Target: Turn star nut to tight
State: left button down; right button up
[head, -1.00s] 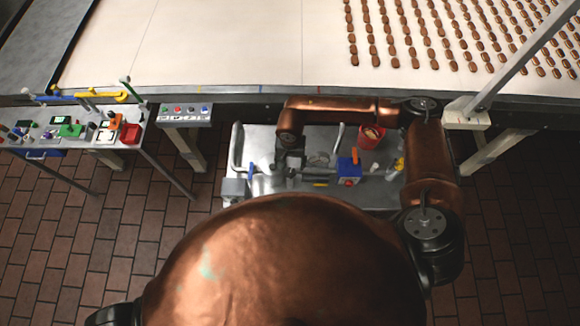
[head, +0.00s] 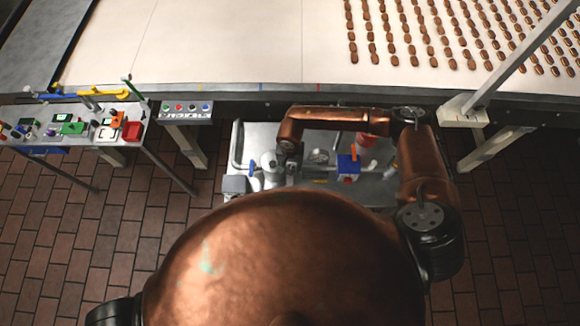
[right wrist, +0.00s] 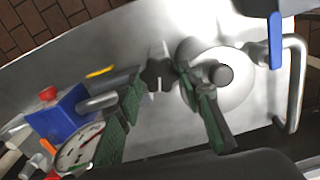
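A dark grey lobed piece (right wrist: 160,68), which looks like the star nut, shows in the right wrist view between my finger pads, beyond the tips. I cannot tell whether the pads touch it. My right gripper (right wrist: 158,82) is open, its green pads apart. A pale round cap (right wrist: 237,88) with a dark knob lies to the right, partly hidden behind the right finger. In the head view my right gripper (head: 289,166) hangs over the left part of the metal machine (head: 240,135), and the star nut cannot be made out there. My left gripper is not in view.
A blue box (right wrist: 58,112) with a red button and a round gauge (right wrist: 80,148) sit left of my fingers. A blue-handled bent pipe (right wrist: 293,85) is at right.

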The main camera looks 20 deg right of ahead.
jog(key=c, duration=0.6)
